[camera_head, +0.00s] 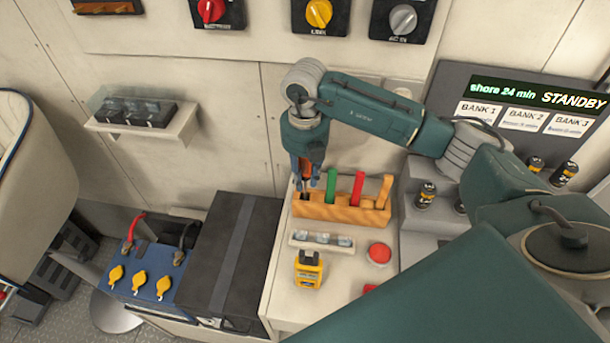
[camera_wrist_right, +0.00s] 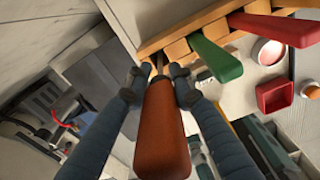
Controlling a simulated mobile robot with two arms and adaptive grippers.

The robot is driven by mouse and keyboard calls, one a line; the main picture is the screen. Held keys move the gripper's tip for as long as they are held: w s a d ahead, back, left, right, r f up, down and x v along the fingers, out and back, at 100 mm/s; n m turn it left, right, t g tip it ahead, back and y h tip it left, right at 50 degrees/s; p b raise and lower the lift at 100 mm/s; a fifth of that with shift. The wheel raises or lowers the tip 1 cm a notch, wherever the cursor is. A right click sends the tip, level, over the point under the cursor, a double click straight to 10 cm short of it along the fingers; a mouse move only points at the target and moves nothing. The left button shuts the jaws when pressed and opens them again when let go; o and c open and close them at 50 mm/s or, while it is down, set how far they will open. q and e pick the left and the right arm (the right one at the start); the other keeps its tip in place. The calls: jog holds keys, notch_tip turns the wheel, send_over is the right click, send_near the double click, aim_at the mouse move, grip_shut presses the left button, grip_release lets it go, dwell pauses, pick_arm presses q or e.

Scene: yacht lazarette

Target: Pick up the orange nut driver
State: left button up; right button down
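The orange nut driver (camera_wrist_right: 161,130) stands handle up in a wooden rack (camera_head: 340,212), in its leftmost place. In the head view it is mostly hidden by my right gripper (camera_head: 306,178), which points down over the rack's left end. In the right wrist view the driver's handle lies between the two fingers of my right gripper (camera_wrist_right: 160,80). The fingertips are close together against both sides of the handle's far end, and the thin shaft runs on to the rack. My left gripper is not in view.
A green handle (camera_head: 331,185), a red handle (camera_head: 357,188) and a tan handle (camera_head: 384,190) stand right of the driver in the rack. A yellow meter (camera_head: 308,269) and a red button (camera_head: 379,253) are in front. A black box (camera_head: 232,255) stands left.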

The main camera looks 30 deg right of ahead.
dwell(0.4)
jog(key=shift+w+r, duration=0.1)
jog(key=shift+r, duration=0.2)
notch_tip(320, 180, up, 8)
jog(key=b, duration=0.3)
jog(key=shift+r, duration=0.75)
jog(key=c, duration=2.2)
grip_release()
grip_shut()
